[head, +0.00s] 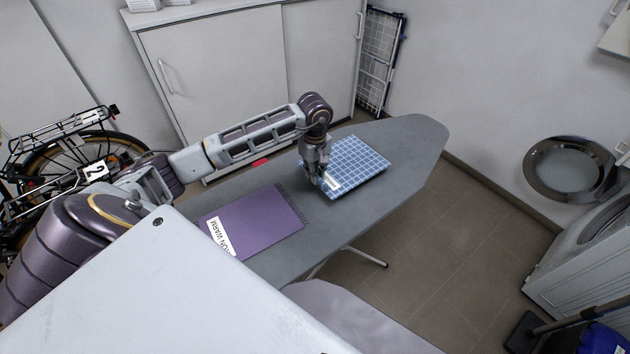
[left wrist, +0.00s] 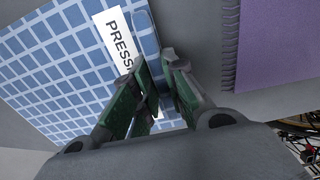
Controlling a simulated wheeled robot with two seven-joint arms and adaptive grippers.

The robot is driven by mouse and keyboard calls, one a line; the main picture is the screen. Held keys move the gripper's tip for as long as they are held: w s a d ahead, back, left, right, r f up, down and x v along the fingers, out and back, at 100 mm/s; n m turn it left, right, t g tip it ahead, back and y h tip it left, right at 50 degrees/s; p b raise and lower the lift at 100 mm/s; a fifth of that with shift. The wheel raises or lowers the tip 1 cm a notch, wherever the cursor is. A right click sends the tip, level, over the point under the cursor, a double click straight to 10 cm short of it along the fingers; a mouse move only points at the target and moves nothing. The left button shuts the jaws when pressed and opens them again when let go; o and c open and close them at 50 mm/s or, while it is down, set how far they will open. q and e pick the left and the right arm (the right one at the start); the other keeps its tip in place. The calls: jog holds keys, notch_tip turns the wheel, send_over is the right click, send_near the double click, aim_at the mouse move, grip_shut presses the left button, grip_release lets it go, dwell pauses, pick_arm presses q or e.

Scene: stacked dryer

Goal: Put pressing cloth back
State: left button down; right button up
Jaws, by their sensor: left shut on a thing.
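The pressing cloth (head: 361,164) is a flat blue cloth with a white grid and a white label. It lies on the grey ironing board (head: 420,140), toward its tapered end. My left gripper (head: 325,184) is at the cloth's near-left edge, by the label. In the left wrist view the cloth (left wrist: 60,75) fills the left side, with "PRESS" readable on its label. There my left gripper (left wrist: 160,100) is shut on the cloth's edge beside the label; its fingers hide part of the label. My right gripper is not in view.
A purple cloth (head: 262,222) with a label reading "ON WARM" lies on the board left of the pressing cloth. A white cabinet (head: 215,75) stands behind, a bicycle (head: 70,160) at left, and a front-loading machine (head: 590,255) at right.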

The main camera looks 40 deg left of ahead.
pick_arm(q)
jog(key=shift+f+b, duration=0.3)
jog(key=shift+f, duration=0.3)
jog(key=shift+f+b, duration=0.4)
jog(key=shift+f, duration=0.85)
jog(key=c, duration=1.5)
grip_release()
jog(key=shift+f, duration=0.1)
jog(key=shift+o, duration=0.2)
jog(key=shift+r, duration=0.9)
notch_tip(320, 180, up, 8)
jog(key=shift+b, duration=0.55)
jog(key=shift+r, duration=1.2)
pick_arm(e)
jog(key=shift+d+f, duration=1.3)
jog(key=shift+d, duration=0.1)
